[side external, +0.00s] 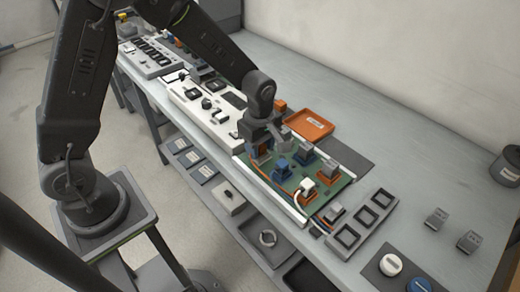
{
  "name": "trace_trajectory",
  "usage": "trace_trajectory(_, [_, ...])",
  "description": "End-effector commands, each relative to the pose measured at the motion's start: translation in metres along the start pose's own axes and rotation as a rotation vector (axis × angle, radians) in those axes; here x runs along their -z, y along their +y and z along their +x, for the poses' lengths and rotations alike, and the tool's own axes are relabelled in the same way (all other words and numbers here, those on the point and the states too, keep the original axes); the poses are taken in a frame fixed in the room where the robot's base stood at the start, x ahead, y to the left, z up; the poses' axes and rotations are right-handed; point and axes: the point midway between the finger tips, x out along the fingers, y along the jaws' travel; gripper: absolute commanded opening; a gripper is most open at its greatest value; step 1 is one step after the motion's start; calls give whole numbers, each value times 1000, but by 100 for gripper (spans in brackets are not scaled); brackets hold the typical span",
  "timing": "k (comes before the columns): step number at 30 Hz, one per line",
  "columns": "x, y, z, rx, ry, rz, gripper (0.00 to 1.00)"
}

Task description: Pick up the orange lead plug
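My gripper (268,143) is low over the left end of the green board (317,190), pointing down. An orange part (262,153) shows right at its fingertips. It is too small and covered to tell whether it is the orange lead plug, or whether the fingers touch it. The finger gap is not clear. An orange lead (258,172) runs along the board's left edge. Other parts on the board are an orange socket (328,178), a blue plug (282,171), a dark blue plug (304,155) and a white plug (308,186).
An orange tray (309,125) and a small orange block (280,104) lie behind the board. A white panel (205,112) stands to the left. A grey holder with square openings (364,219) is to the right. The back right of the bench (420,170) is mostly clear.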

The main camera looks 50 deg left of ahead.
Motion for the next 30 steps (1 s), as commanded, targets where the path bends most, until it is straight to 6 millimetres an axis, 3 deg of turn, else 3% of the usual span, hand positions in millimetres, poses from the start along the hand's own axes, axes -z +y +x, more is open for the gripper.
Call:
trace_trajectory(12, [0,0,0,0,0,0,5])
trace_trajectory(23, [0,0,-7,-1,0,0,4])
trace_trajectory(30, [0,1,-42,-8,-1,0,4])
